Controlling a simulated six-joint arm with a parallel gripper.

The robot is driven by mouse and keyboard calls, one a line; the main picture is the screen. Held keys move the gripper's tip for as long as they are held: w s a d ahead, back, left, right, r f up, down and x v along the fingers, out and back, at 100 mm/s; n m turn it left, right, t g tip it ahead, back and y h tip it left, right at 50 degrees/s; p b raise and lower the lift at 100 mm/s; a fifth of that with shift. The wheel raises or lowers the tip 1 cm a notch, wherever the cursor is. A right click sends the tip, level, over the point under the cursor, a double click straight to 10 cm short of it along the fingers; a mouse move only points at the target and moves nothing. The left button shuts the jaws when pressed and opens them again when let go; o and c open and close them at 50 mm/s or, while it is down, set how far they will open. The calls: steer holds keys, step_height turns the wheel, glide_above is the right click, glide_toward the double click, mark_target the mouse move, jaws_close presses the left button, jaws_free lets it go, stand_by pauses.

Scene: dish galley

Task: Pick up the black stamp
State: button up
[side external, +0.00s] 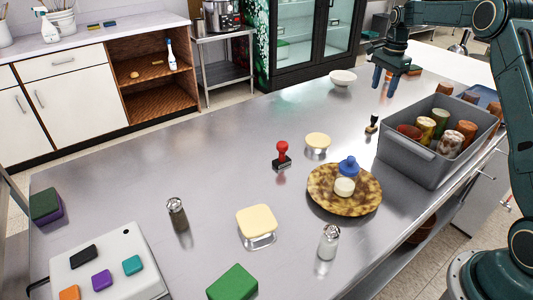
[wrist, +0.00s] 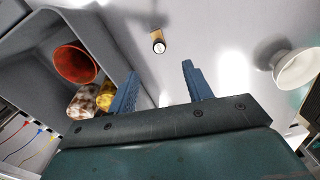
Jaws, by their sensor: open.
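The black stamp (side external: 372,124) stands on the steel counter, just left of the grey bin. In the wrist view the stamp (wrist: 158,42) shows from above, with a dark rounded handle and a tan base, beyond the fingertips and roughly between their lines. My gripper (side external: 383,88) is above the far part of the counter, farther back than the stamp and apart from it. Its two blue fingers (wrist: 158,78) are spread with nothing between them.
The grey bin (side external: 412,163) holding several jars is beside the stamp; its wall is near the left finger in the wrist view. A white bowl (side external: 342,78) stands behind. A red stamp (side external: 282,154), a cream-topped object (side external: 317,140) and a brown plate (side external: 330,205) lie nearer.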

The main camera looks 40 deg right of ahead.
mark_target(375, 115)
steer(key=shift+w+f, duration=0.15)
steer(key=shift+f, duration=4.15)
steer(key=shift+f, duration=0.1)
steer(key=shift+f, duration=2.5)
steer(key=shift+c, duration=0.4)
jaws_close()
